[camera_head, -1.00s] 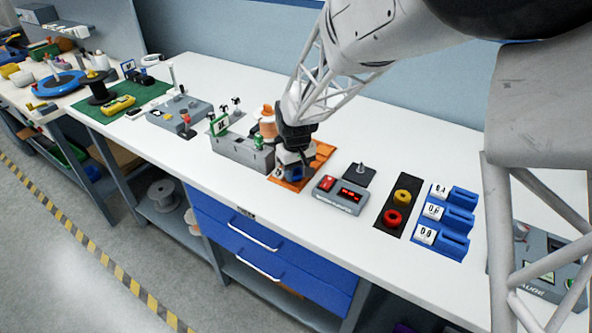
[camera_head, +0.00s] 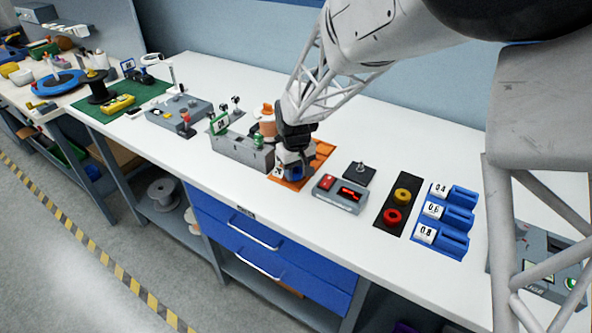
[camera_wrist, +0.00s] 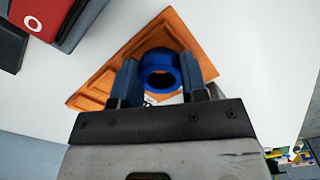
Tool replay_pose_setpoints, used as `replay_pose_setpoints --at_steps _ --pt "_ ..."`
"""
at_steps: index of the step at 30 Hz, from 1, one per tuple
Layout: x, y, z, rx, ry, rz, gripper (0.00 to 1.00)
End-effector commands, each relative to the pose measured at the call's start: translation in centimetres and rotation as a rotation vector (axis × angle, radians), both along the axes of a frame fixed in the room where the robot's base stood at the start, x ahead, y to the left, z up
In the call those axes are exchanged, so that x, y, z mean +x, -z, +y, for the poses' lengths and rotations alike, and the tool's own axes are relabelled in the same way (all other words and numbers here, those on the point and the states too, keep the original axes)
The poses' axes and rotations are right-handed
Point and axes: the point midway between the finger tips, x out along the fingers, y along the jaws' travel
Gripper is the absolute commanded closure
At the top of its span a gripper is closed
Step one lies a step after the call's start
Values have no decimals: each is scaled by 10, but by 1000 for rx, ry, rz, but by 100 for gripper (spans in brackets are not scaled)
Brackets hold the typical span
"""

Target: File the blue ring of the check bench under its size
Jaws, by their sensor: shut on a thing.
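The blue ring (camera_wrist: 160,58) sits between the two fingers of my gripper (camera_wrist: 159,72) in the wrist view, with its hole facing the camera. In the head view my gripper (camera_head: 296,160) is over the orange tray (camera_head: 322,152), and a bit of the blue ring (camera_head: 296,173) shows below it. I cannot tell whether the ring touches the tray. Three blue holders stand at the right, labelled 0.4 (camera_head: 463,196), 0.6 (camera_head: 458,217) and 0.8 (camera_head: 453,239); they look empty.
A grey meter (camera_head: 340,194) with a red display and a dark plate with a peg (camera_head: 360,172) stand right of the tray. A black mat (camera_head: 410,190) holds a yellow ring (camera_head: 403,195) and a red ring (camera_head: 393,215). A grey box (camera_head: 240,152) stands close left.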

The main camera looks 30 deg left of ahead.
Motion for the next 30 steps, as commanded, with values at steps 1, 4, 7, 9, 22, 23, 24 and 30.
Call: replay_pose_setpoints --at_steps 1,4,7,9,22,23,24,30 --pt "0 0 0 0 0 0 87" --pt "0 0 0 0 0 0 87" --pt "0 0 0 0 0 0 87" --pt "0 1 0 0 0 0 87" --pt "0 8 0 1 0 0 87" --pt "0 8 0 1 0 0 87" --pt "0 9 0 1 0 0 87" --pt "0 10 0 1 0 0 43"
